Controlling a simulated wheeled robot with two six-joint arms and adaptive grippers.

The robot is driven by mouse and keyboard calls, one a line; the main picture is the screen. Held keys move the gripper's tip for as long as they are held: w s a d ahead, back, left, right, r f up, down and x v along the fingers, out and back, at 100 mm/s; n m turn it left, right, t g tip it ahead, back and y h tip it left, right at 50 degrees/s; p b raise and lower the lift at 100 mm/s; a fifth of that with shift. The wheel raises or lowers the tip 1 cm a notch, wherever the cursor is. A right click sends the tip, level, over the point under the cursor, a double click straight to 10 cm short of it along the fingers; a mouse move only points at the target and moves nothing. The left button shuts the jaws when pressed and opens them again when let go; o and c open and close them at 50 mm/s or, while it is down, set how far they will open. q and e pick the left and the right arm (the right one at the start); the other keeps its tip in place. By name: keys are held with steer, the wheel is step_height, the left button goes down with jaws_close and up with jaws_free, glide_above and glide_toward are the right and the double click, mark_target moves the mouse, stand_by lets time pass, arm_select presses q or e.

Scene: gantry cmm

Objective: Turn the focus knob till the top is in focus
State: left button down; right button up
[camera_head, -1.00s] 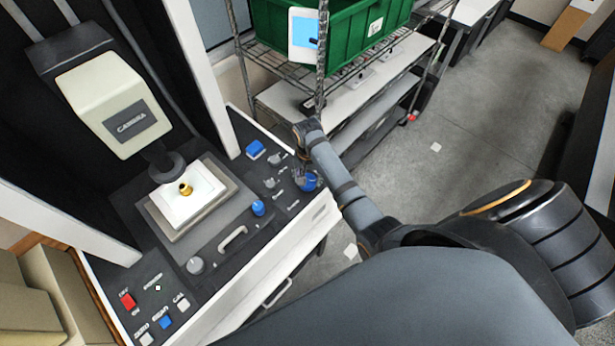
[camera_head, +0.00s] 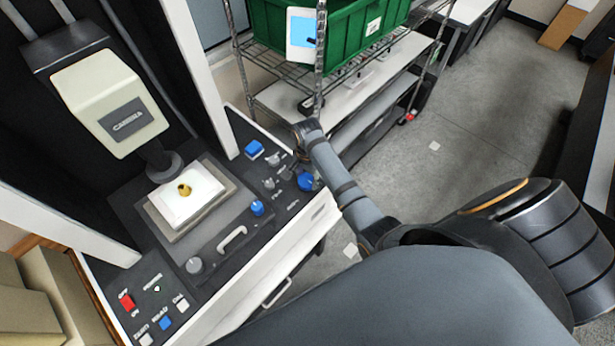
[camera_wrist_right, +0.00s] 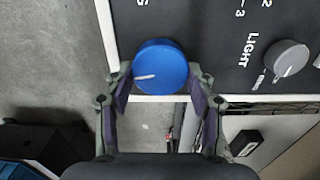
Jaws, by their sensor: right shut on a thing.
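The blue focus knob (camera_wrist_right: 161,67) sits at the panel's edge in the right wrist view, its white pointer line aimed left and slightly down. In the head view the knob (camera_head: 306,181) is at the panel's right front corner. My right gripper (camera_wrist_right: 160,78) is shut on it, one finger on each side; the fingertips touch its lower sides. A small brass part (camera_head: 185,189) rests on the white plate (camera_head: 203,204) under the dark lens (camera_head: 163,166) of the measuring head (camera_head: 95,85). My left gripper is out of view.
A grey LIGHT knob (camera_wrist_right: 290,58) is right of the focus knob. Another blue knob (camera_head: 257,208), a handle (camera_head: 231,238) and a red switch (camera_head: 127,301) are on the panel. A wire shelf with a green bin (camera_head: 350,30) stands behind my right arm. Floor at right is clear.

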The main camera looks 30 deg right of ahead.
mark_target(308, 179)
stand_by(0.3)
steer(key=o, duration=1.2)
steer(key=shift+c, duration=0.2)
step_height(308, 179, up, 12)
